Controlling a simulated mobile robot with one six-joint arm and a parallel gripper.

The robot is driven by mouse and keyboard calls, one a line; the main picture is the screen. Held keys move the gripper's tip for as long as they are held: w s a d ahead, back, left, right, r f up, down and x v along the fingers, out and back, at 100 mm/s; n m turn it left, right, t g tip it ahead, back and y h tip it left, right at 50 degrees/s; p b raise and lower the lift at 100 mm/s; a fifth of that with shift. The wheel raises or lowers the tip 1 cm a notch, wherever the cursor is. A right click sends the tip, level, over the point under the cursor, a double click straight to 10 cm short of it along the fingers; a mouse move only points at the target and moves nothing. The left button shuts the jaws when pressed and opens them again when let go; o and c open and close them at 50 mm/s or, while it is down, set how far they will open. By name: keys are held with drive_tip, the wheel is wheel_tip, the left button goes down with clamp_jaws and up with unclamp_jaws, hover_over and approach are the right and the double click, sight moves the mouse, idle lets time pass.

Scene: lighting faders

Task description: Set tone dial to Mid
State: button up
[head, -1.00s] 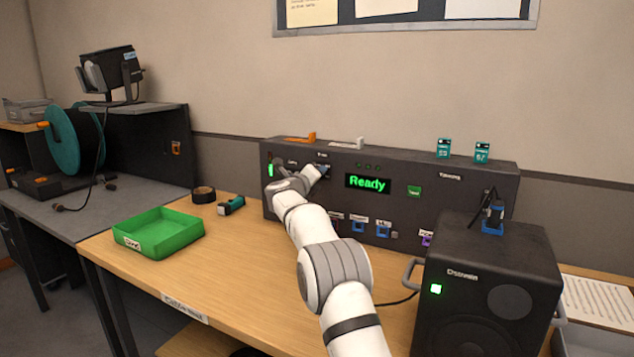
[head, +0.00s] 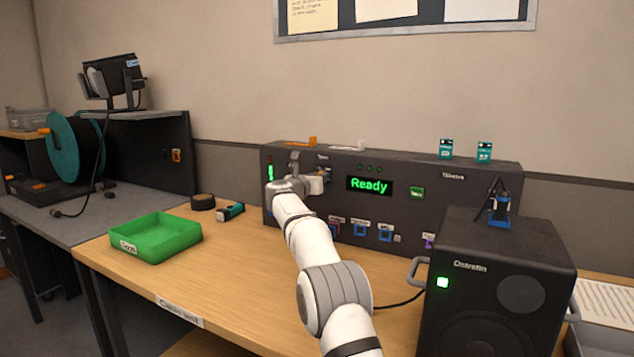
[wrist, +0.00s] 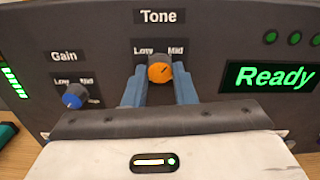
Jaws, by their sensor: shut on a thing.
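The orange tone dial (wrist: 160,72) is on the dark panel under the label Tone, with Low and Mid printed just above it. In the wrist view my gripper (wrist: 160,84) has one blue finger on each side of the dial and is shut on it. The dial's dark mark seems to point up and right, toward Mid. The lower part of the dial is hidden by my gripper. In the head view my gripper (head: 322,178) is at the panel's upper left and hides the dial.
A blue gain dial (wrist: 74,96) sits to the left of the tone dial. A green Ready display (head: 369,185) is to the right. A black speaker (head: 490,290) stands at the front right.

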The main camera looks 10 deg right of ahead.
drive_tip(key=shift+a+m, duration=0.1)
drive_tip(key=shift+m, duration=0.3)
drive_tip(key=o, duration=1)
drive_tip(key=b+v, duration=0.2)
drive_tip(key=v, duration=0.5)
drive_tip(key=shift+s+a, duration=0.25)
drive_tip(key=shift+s, duration=0.05)
drive_tip(key=shift+f, duration=0.1)
